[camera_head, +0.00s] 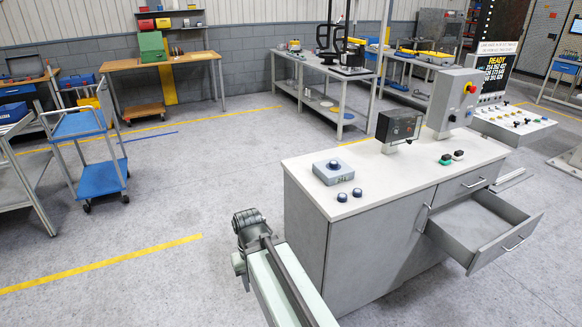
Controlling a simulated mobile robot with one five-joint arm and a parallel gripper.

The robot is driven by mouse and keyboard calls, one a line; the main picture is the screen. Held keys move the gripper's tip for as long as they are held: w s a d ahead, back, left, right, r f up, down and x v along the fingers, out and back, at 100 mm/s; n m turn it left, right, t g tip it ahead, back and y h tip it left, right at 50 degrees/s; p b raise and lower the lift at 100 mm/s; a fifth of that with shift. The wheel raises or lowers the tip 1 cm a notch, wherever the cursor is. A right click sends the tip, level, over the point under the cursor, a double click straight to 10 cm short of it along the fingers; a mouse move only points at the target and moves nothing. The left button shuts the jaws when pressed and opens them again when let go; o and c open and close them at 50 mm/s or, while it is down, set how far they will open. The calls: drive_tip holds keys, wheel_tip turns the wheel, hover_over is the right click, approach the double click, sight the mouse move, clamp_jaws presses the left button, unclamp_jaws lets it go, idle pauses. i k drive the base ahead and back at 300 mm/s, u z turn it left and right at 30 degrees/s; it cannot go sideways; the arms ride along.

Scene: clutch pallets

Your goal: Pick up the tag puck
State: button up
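No thing here is plainly marked as the tag puck. Two small dark blue round pieces, a left one (342,197) and a right one (357,192), sit on the white top of the grey cabinet (300,172), near its front left edge. Just behind them is a grey box (333,171) with a blue round piece on top and a dark number on its front. A green round piece (445,159) and a black one (458,155) lie farther right on the top. My arm shows at bottom centre, left of the cabinet; I see no gripper fingers.
An open, empty-looking drawer (483,226) juts from the cabinet's right front. A dark box (398,126) and a grey panel with a red button (453,98) stand on the top. A blue cart (98,178) stands left. Floor between cart and cabinet is clear.

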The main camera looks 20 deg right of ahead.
sight(333, 164)
drive_tip(key=u, duration=3.05)
drive_tip(key=k, duration=1.45)
drive_tip(key=z, duration=1.5)
drive_tip(key=i, duration=1.7)
drive_tip(key=u, duration=0.05)
